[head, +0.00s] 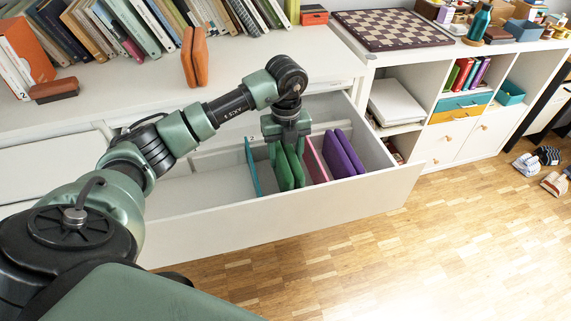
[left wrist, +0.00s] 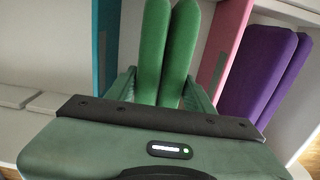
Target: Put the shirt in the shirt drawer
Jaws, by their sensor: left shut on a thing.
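A green folded shirt (head: 288,167) stands on edge in the open drawer (head: 290,222), between a teal divider (head: 253,167) and a pink divider (head: 315,160). My left gripper (head: 287,142) points down into the drawer from above and is shut on the green shirt's upper part. The left wrist view shows the green shirt (left wrist: 168,45) between its fingers. A purple folded shirt (head: 343,153) stands on edge beyond the pink divider; it also shows in the left wrist view (left wrist: 265,75). An orange folded shirt (head: 194,57) stands on the dresser top. My right gripper is not in view.
The drawer's left part (head: 200,190) is empty. Books (head: 120,28) line the back of the dresser top (head: 240,52). A white shelf unit (head: 440,110) with a chessboard (head: 392,30) stands at right. The wooden floor (head: 450,240) in front is clear.

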